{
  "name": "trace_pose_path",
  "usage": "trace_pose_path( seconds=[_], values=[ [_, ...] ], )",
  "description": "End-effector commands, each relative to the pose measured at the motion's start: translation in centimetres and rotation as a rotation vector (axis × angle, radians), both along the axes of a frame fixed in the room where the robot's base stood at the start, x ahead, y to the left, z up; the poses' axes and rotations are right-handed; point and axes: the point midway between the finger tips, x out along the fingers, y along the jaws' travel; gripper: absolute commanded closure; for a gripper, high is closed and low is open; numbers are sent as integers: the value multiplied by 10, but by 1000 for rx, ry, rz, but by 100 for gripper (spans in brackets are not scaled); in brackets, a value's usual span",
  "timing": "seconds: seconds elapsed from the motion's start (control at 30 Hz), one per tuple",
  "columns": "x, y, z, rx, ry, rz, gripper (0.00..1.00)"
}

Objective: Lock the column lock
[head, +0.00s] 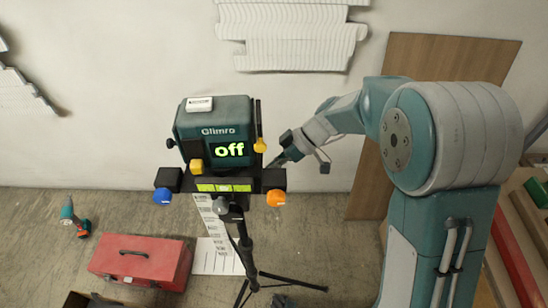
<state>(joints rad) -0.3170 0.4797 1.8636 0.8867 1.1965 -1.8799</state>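A dark teal device (215,122) marked "Glimro", with a display reading "off", stands on a black tripod (243,245). Below it, a crossbar carries a blue knob (162,196) on the left and an orange knob (276,198) on the right. Yellow knobs (260,146) (196,166) sit at the device's right side and lower front. A grey knob (221,206) is near the top of the tripod column. I cannot tell which part is the column lock. My gripper (279,161) is just right of the device; its fingertips are small and dark, and their opening is unclear.
A red toolbox (140,262) and a teal drill (74,217) lie on the floor at left. A brown board (430,65) leans on the wall behind my arm. White wall reliefs (290,35) hang above. Tripod legs spread over the floor at bottom centre.

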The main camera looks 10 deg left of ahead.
Motion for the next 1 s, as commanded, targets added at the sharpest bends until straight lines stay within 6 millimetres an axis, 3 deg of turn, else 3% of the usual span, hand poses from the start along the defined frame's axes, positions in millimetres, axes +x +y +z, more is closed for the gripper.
trace_pose_path(
  seconds=[0.6, 1.0],
  values=[
    [-8, -2, -34, -137, 572, -1, 100],
    [-17, -4, -45, -137, 573, 0, 100]
  ],
)
